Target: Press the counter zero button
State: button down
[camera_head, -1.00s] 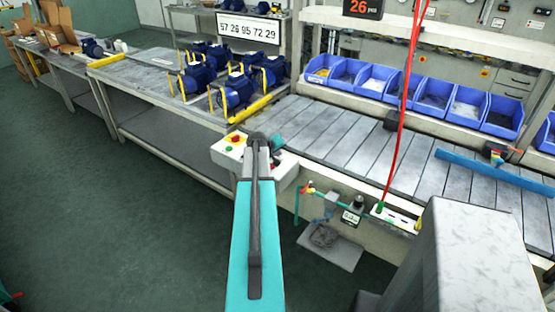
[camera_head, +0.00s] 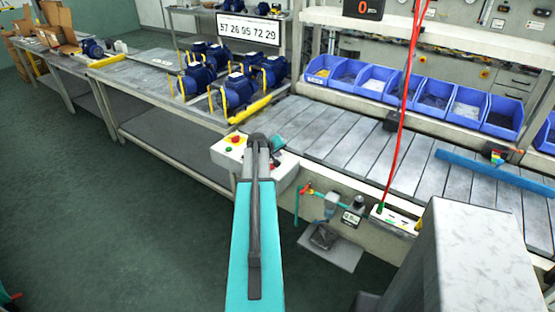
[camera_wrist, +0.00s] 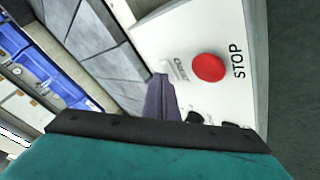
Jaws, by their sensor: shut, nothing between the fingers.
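The white control box (camera_head: 229,157) stands at the front edge of the conveyor, partly hidden by my arm in the head view. In the wrist view the box (camera_wrist: 215,38) shows a round red button (camera_wrist: 209,68) marked STOP and a small label (camera_wrist: 181,69) too blurred to read fully. My gripper (camera_wrist: 160,84) is shut and empty, its fingertips over the box face beside that label. What lies under the tips is hidden, so contact cannot be told. The counter display (camera_head: 362,8) above the line reads 0.
Blue motors (camera_head: 236,92) stand on the bench left of the slatted conveyor (camera_head: 335,133). Blue bins (camera_head: 433,97) line its back. A red hose (camera_head: 402,110) hangs over the conveyor. A grey block (camera_head: 478,255) stands at front right. Open floor lies to the left.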

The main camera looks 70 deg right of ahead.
jog(key=shift+r, duration=0.75)
jog(key=shift+r+p, duration=0.1)
jog(key=shift+p, duration=0.2)
jog(key=shift+r+p, duration=1)
jog(key=shift+r, duration=1.4)
